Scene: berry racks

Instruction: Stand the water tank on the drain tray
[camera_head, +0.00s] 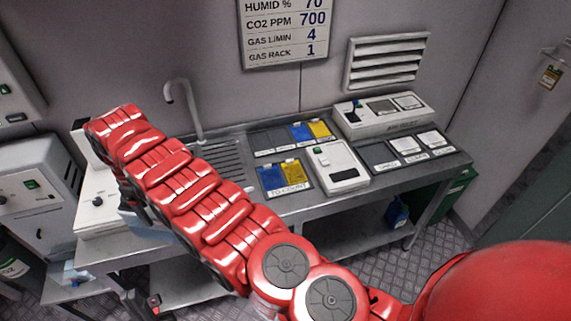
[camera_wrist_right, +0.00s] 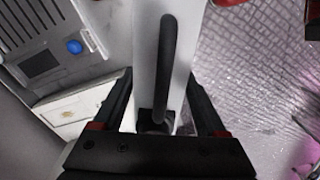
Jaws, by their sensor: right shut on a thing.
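My right arm crosses the head view and hides its own gripper. In the right wrist view my right gripper (camera_wrist_right: 160,112) is shut on the dark handle of a pale upright block, which I take as the water tank (camera_wrist_right: 148,55). A bluish translucent part (camera_head: 152,230) below the arm in the head view may be the same tank. The ribbed metal drain tray (camera_head: 232,152) lies on the bench beside the tap, partly covered by my arm. My left gripper (camera_head: 142,303) is a small dark shape at the bottom left; its jaws are unclear.
A white device with a knob (camera_head: 97,202) stands at the bench's left end. A curved tap (camera_head: 186,100) rises behind the drain tray. Blue and yellow cards, a small scale (camera_head: 338,168) and a white instrument (camera_head: 383,115) fill the bench's right half. Patterned floor lies in front.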

